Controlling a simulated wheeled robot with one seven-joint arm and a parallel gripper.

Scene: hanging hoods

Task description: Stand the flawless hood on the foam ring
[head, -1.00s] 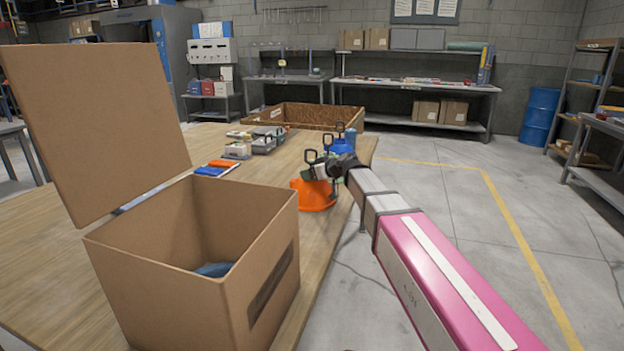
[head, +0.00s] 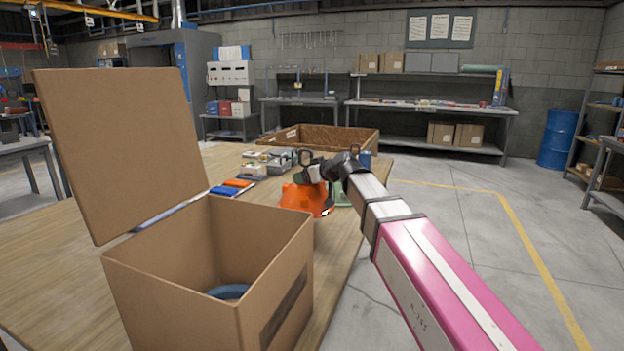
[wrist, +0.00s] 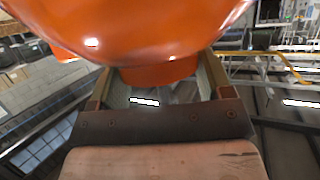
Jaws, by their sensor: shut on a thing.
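An orange hood (head: 300,199) hangs from my gripper (head: 322,170) beyond the cardboard box, over the right part of the table. In the wrist view the glossy orange hood (wrist: 150,25) fills the top, and my gripper (wrist: 160,78) is shut on its lower orange part. A small light mark shows at the hood's lower right; I cannot tell whether it is a flaw or shine. A blue-grey ring (head: 229,291), which looks like the foam ring, lies inside the box, partly hidden by its wall. A green hood (head: 342,193) shows partly behind the orange one.
The open cardboard box (head: 190,300) stands on the wooden table (head: 50,250), its flap (head: 122,150) upright at the left. Red and blue flat items (head: 232,187) and grey containers (head: 262,165) lie behind it. A wooden crate (head: 335,137) stands farther back. The table's left is clear.

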